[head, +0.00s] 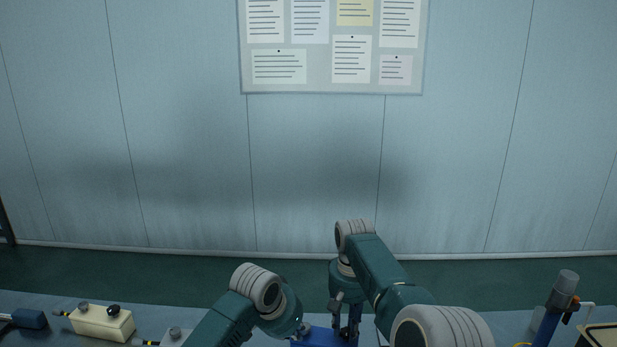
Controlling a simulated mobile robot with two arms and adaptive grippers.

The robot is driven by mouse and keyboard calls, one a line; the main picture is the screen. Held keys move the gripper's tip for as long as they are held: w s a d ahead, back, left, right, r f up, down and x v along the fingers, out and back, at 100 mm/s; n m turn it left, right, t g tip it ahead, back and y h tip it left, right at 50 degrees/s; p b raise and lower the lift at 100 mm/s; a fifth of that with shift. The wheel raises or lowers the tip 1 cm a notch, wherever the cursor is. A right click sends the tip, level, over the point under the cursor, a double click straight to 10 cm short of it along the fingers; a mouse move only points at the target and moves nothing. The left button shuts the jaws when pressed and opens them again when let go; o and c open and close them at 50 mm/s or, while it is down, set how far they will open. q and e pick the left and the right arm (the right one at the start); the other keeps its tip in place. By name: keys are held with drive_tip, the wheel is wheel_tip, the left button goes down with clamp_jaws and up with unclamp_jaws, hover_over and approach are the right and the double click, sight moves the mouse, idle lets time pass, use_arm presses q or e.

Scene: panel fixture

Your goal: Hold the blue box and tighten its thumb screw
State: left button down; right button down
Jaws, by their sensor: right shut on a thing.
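The blue box (318,338) is at the bottom edge of the head view, on the bench, and its lower part is cut off. My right gripper (347,334) points down at the right end of the box's top. It is shut, apparently on the thumb screw, which its fingers hide. My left gripper (303,329) is at the left end of the box, low in the picture. Its fingers are mostly hidden by my own wrist, so I cannot tell whether they are open or shut.
A cream box (100,322) with two knobs on top stands at the left of the bench. A dark blue piece (28,318) lies further left. A blue tool with a grey cap (558,303) stands at the right, beside a dark tray (598,335). A wall with a notice board is behind.

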use_arm(q)
drive_tip(key=shift+w+a+r, duration=0.1)
drive_tip(key=shift+w+a, duration=0.15)
drive_tip(key=shift+w, duration=0.05)
drive_tip(key=shift+s, duration=0.15)
idle(0.3)
wheel_tip(320, 180, up, 6)
drive_tip(key=shift+s+a, duration=0.2)
drive_tip(key=shift+a, duration=0.05)
idle(0.5)
drive_tip(key=f, duration=0.2)
drive_tip(key=d+f, duration=0.1)
drive_tip(key=f, duration=0.2)
drive_tip(key=shift+s+d+f, duration=0.2)
drive_tip(key=shift+f, duration=0.35)
